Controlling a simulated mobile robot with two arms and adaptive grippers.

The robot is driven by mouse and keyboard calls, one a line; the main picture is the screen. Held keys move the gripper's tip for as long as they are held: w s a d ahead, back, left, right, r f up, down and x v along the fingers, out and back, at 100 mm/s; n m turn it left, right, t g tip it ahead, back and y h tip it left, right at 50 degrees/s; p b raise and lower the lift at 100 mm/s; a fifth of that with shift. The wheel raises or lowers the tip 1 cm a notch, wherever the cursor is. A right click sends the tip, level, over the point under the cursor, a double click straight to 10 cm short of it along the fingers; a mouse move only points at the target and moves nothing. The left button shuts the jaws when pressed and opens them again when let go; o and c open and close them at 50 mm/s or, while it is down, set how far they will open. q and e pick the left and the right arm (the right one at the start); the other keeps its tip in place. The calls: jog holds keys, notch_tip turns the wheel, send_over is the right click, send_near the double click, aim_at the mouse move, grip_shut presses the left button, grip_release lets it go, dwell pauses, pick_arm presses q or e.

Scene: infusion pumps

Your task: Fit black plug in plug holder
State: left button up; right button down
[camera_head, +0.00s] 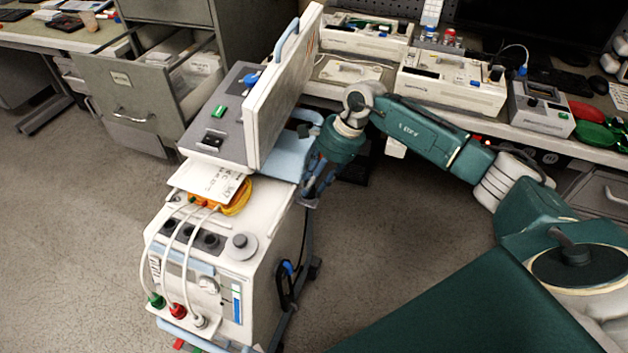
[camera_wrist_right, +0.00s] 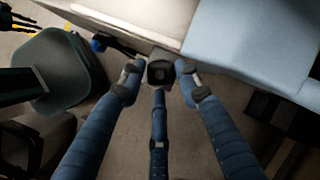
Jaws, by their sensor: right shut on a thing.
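My right gripper (camera_head: 310,188) is at the right side of the white medical cart, below the raised lid panel. In the right wrist view my fingers (camera_wrist_right: 160,82) are closed around a small dark block, the black plug (camera_wrist_right: 160,71), close to the cart's pale edge. A blue connector on a black cable (camera_head: 287,267) is on the cart's right side; a blue piece also shows in the wrist view (camera_wrist_right: 98,44). I cannot clearly make out the plug holder. My left gripper does not show in the head view.
The white cart (camera_head: 210,260) carries white cables with green, red and white plugs on its front. A large panel (camera_head: 283,85) stands raised above it. A bench with several devices (camera_head: 450,80) is behind my right arm. Open floor (camera_head: 80,240) lies left of the cart.

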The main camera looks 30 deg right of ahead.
jog(key=shift+f, duration=0.2)
jog(key=c, duration=1.2)
grip_release()
jog(key=shift+o, duration=0.2)
jog(key=shift+r, duration=0.15)
jog(key=shift+d+r, duration=0.15)
jog(key=shift+r, duration=0.2)
jog(key=v, duration=1.1)
